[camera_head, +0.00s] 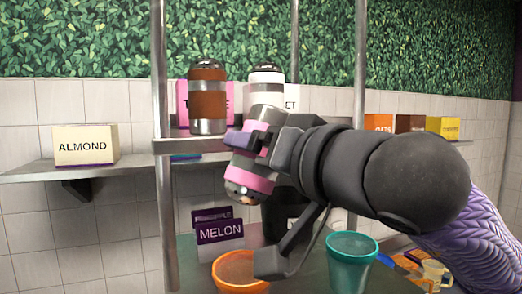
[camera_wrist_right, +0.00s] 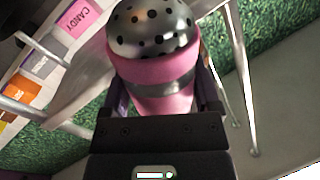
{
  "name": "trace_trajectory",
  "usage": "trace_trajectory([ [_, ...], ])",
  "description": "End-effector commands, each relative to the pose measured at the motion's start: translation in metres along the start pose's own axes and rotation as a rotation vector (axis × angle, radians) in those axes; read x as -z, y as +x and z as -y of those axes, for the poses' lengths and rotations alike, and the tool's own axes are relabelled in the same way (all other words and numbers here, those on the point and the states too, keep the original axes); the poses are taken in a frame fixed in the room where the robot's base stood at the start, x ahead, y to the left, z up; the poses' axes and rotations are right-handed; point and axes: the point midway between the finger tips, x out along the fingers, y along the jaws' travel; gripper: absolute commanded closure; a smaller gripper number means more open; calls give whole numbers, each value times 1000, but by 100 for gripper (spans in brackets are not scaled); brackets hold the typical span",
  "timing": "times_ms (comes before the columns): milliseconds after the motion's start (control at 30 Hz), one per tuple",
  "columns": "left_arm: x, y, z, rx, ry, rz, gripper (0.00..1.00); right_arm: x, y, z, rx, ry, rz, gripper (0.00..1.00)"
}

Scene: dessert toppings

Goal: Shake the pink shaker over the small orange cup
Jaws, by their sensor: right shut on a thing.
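The pink shaker (camera_head: 254,178) is in my right gripper (camera_head: 254,150), which is shut around its middle. It is tilted with its perforated metal head pointing down, above the small orange cup (camera_head: 240,284). In the right wrist view the shaker (camera_wrist_right: 165,100) fills the space between the fingers (camera_wrist_right: 160,105), with its holed silver cap (camera_wrist_right: 155,30) towards the top of the picture. The orange cup stands on the counter at the bottom of the head view, with an orange-brown surface inside. My left gripper is not in view.
A teal cup (camera_head: 350,262) stands right of the orange cup. A MELON box (camera_head: 219,232) is behind. A brown shaker (camera_head: 207,100) and a white shaker (camera_head: 266,76) stand on the shelf. An ALMOND box (camera_head: 85,145) sits at left. Metal posts (camera_head: 160,200) frame the counter.

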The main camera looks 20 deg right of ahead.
Motion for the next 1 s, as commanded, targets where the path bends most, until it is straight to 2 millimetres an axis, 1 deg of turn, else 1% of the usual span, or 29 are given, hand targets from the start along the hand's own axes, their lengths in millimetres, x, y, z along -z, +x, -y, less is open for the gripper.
trace_trajectory([
  [33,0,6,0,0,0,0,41,-5,0,-2,0,0,-1,86],
  [100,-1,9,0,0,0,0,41,-8,0,-4,0,0,-1,86],
  [300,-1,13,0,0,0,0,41,-11,0,-5,0,0,-1,86],
  [800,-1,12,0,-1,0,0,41,-10,0,-5,0,0,-1,86],
  [1000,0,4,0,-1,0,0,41,-1,0,0,0,0,0,86],
])
